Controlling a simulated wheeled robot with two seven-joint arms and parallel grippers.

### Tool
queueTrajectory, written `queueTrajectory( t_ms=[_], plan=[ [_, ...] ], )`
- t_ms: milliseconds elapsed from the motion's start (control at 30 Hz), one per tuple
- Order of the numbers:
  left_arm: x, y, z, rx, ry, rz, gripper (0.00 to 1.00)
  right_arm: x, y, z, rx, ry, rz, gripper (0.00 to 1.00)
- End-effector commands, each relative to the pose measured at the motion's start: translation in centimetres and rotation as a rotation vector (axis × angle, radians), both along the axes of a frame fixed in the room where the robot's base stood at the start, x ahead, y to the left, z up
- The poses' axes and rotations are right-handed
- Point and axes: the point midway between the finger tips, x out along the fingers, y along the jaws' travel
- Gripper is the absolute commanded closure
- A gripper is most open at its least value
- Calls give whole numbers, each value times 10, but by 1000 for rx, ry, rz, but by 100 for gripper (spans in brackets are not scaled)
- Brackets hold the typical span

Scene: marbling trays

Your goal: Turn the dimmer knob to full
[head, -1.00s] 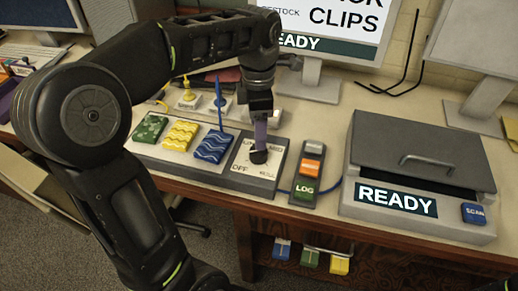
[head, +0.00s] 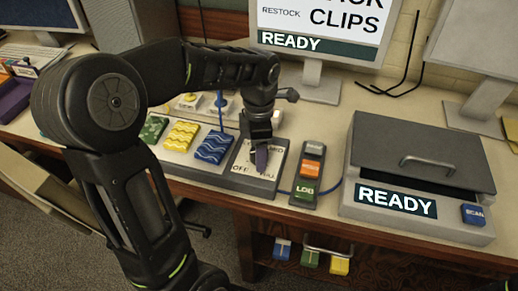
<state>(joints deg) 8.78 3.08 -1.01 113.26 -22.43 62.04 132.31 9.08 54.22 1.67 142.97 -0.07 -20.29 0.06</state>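The dimmer plate (head: 248,185) is a pale square at the right end of the grey control panel. "OFF" shows at its lower left, and a partly covered label at its lower right. My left gripper (head: 261,158) points down over the middle of the plate, with a purple-grey finger in front of where the black knob was visible. The knob is now hidden, so its pointer cannot be read. I cannot tell whether the fingers are closed on it. My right gripper is not in view.
Green, yellow and blue wavy switches (head: 212,147) sit left of the dimmer. A LOG button box (head: 305,190) stands close on its right. Further right is a grey lidded tray unit (head: 420,150) reading READY. A monitor (head: 318,25) stands behind.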

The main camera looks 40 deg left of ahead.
Motion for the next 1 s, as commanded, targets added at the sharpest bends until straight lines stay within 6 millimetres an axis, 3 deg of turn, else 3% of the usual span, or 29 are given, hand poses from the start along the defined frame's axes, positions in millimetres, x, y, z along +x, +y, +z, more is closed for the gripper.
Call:
queueTrajectory(
  t_ms=[67,800,1000],
  plan=[
    [0,0,0,0,0,0,37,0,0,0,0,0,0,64],
    [0,0,1,0,0,0,97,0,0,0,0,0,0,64],
    [0,0,1,1,-1,-8,98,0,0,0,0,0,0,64]
  ],
)
